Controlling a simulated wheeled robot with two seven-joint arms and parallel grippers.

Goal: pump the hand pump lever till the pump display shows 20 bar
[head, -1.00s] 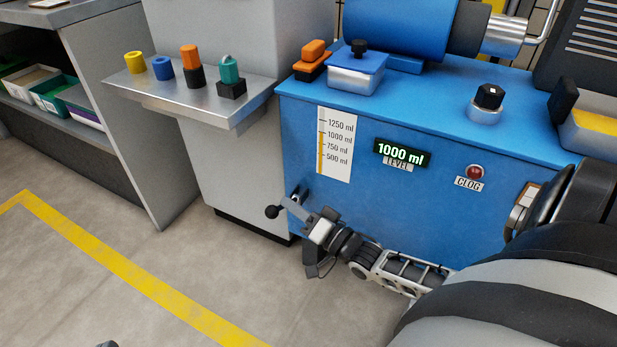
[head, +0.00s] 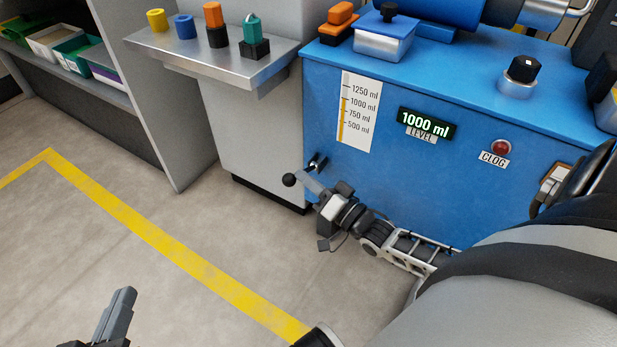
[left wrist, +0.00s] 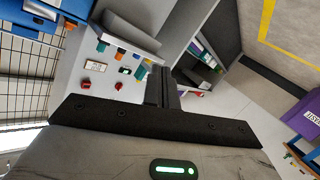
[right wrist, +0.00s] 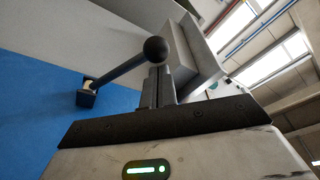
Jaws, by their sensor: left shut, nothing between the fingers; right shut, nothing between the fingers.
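The pump lever is a dark rod with a black ball knob (head: 289,180), mounted low on the left of the blue unit's front. In the right wrist view, the rod (right wrist: 120,70) slants up from its dark pivot to the knob. My right gripper (head: 304,181) is shut and empty, with its fingertips beside the lever near the knob. In the right wrist view they overlap the lever just below the knob; I cannot tell whether they touch. My left gripper (head: 124,302) is shut and empty over the floor at lower left. No display reading in bar is visible.
The blue unit (head: 400,190) carries a level display (head: 427,123) reading 1000 ml and a red clog lamp (head: 501,147). A metal shelf (head: 210,58) with coloured pieces juts out left of it. The floor (head: 140,250) at left is open, marked by a yellow line.

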